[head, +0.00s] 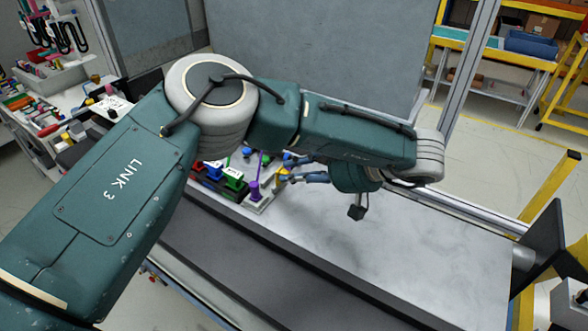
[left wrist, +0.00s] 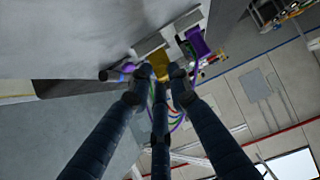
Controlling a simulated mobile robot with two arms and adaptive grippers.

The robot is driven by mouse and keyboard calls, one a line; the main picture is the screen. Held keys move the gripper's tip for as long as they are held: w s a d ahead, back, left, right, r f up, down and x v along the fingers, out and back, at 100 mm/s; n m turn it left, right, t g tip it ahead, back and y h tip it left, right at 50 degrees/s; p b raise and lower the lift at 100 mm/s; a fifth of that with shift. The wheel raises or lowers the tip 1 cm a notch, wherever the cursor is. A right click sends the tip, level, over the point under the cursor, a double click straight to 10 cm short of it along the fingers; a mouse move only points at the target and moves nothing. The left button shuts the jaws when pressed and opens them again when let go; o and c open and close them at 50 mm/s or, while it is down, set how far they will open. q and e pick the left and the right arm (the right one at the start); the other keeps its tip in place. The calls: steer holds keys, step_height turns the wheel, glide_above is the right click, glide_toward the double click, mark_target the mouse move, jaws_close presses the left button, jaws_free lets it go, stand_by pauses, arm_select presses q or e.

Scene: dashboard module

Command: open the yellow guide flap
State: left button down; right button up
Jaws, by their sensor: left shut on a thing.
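The yellow guide flap (head: 281,173) shows as a small yellow piece beside the colored blocks on the dashboard module in the head view. My left gripper (head: 287,171) reaches it from the right, with its blue-grey fingers closed around the flap. In the left wrist view the flap (left wrist: 160,64) lies between the fingertips of the left gripper (left wrist: 157,75). The fingers hide part of the flap, and its exact angle is hard to tell. My right gripper is not in view.
A purple part (head: 254,190) stands close to the left of the flap, with a green block (head: 233,178) and a blue block (head: 213,170) farther left. My left arm covers the module's back. The grey table (head: 420,235) is clear to the right.

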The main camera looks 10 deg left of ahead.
arm_select(q)
steer(key=shift+s+f, duration=0.25)
steer(key=shift+f, duration=0.05)
steer(key=c, duration=1.9)
jaws_free()
steer(key=shift+o, duration=0.7)
steer(key=shift+s+a+r, duration=0.1)
steer(key=shift+a+r, duration=0.05)
steer(key=v, duration=0.7)
steer(key=shift+d, duration=0.25)
steer(key=shift+s+r, duration=0.1)
